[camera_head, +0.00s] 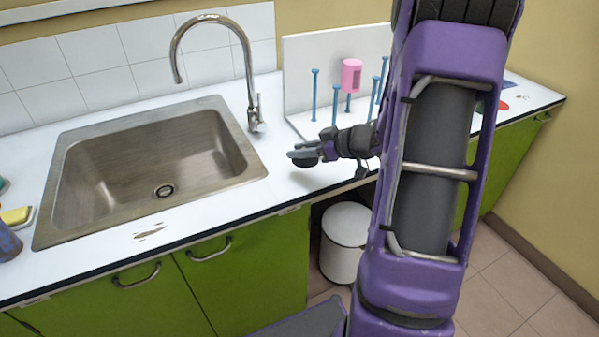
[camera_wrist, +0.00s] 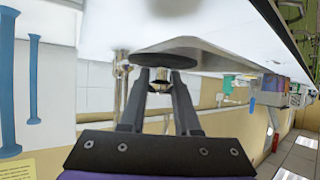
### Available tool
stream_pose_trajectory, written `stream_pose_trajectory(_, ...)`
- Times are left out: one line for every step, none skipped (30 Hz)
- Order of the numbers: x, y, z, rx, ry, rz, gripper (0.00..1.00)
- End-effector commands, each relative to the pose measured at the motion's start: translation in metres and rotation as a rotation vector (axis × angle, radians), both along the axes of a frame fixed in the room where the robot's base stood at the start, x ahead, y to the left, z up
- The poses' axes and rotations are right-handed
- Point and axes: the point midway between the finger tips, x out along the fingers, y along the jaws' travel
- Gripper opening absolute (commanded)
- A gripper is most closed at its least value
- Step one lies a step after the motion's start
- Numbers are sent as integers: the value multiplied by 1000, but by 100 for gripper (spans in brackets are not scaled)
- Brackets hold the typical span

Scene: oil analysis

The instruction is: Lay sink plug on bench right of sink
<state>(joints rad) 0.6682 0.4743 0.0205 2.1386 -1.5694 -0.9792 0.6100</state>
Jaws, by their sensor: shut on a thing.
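The sink plug (camera_head: 306,162) is a small dark disc. My gripper (camera_head: 303,153) is shut on it, just right of the steel sink (camera_head: 150,160), above the white bench (camera_head: 282,182). In the wrist view, which looks upside down, the plug (camera_wrist: 165,58) is a black disc at the fingertips of my gripper (camera_wrist: 160,78). It is close to the bench surface (camera_wrist: 160,18); I cannot tell whether it touches. The sink's drain shows open in the head view.
The tap (camera_head: 250,90) stands behind the sink's right side. A white rack (camera_head: 300,85) with blue pegs and a pink cup (camera_head: 351,75) stands behind my gripper. A white bin (camera_head: 345,240) is under the bench. The bench strip between sink and gripper is clear.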

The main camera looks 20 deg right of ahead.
Motion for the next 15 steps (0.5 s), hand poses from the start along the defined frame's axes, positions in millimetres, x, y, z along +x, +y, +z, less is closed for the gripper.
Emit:
stream_pose_trajectory(0,0,-11,3,2,-1,0)
stream_pose_trajectory(0,0,-13,1,1,-1,0)
stream_pose_trajectory(0,0,-16,2,0,-1,0)
stream_pose_trajectory(0,0,-18,2,0,-1,0)
stream_pose_trajectory(0,0,-20,2,0,-1,0)
stream_pose_trajectory(0,0,-22,1,0,0,0)
stream_pose_trajectory(0,0,-25,1,0,0,0)
stream_pose_trajectory(0,0,-28,1,0,0,0)
stream_pose_trajectory(0,0,-34,2,1,0,0)
stream_pose_trajectory(0,0,-39,3,2,-1,0)
stream_pose_trajectory(0,0,-44,3,2,-1,0)
stream_pose_trajectory(0,0,-50,2,1,-1,0)
stream_pose_trajectory(0,0,-53,2,1,-1,0)
stream_pose_trajectory(0,0,-56,1,1,-1,0)
stream_pose_trajectory(0,0,-57,1,0,0,0)
